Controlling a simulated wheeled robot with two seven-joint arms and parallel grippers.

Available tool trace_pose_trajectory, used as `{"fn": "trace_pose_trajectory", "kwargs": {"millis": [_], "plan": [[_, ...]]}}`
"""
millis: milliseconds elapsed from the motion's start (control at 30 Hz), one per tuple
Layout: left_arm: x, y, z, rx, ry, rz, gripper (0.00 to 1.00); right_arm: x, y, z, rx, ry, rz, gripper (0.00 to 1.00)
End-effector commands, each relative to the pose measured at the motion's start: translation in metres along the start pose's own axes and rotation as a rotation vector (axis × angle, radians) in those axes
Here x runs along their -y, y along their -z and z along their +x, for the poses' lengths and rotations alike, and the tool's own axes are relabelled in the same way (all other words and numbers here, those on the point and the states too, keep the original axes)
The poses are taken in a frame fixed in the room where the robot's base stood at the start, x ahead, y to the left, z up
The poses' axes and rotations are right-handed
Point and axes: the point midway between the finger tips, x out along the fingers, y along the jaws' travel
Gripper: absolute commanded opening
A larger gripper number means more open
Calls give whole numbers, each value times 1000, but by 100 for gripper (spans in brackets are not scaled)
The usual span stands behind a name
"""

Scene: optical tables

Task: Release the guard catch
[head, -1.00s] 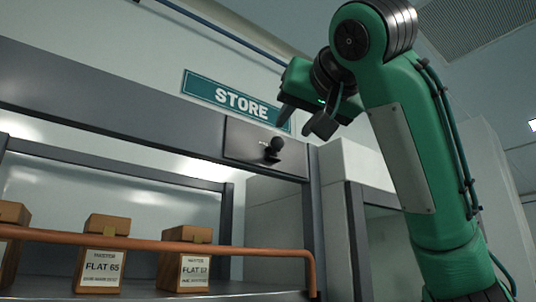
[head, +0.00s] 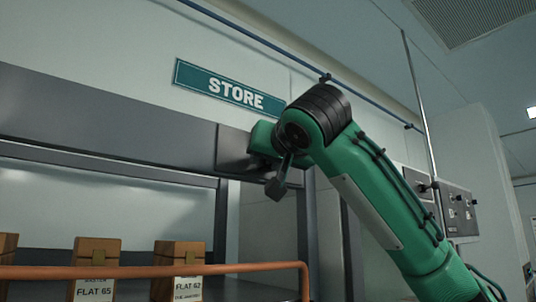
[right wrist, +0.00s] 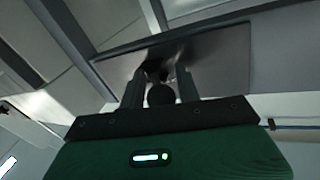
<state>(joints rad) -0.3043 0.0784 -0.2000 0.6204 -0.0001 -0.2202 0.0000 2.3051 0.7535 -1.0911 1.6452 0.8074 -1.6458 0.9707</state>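The guard catch is a dark plate (head: 232,146) with a black knob, set in the grey beam of the guard frame. In the head view my right gripper (head: 272,178) is up against the plate and hides the knob. In the right wrist view the round black knob (right wrist: 160,95) sits between the two fingers of my right gripper (right wrist: 163,76), in front of the plate (right wrist: 220,65). The fingers stand on either side of the knob with narrow gaps showing; they look open. My left gripper is not in view.
A copper-coloured rail (head: 150,271) runs across the front of the enclosure. Wooden boxes with labels (head: 178,262) stand behind it. A STORE sign (head: 230,88) hangs above the beam. A panel with knobs (head: 457,210) is at the right.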

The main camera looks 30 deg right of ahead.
Motion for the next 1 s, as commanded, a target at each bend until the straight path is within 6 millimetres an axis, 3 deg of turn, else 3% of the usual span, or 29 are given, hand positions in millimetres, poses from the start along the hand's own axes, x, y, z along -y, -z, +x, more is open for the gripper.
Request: {"fn": "trace_pose_trajectory", "kwargs": {"millis": [167,333,667,1000], "plan": [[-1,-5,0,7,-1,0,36,0,0,0,0,0,0,33],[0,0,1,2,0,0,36,0,0,0,-1,1,0,2],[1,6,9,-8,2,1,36,-1,-3,0,5,28,2,2],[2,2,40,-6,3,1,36,-6,-4,-1,33,168,4,2]]}}
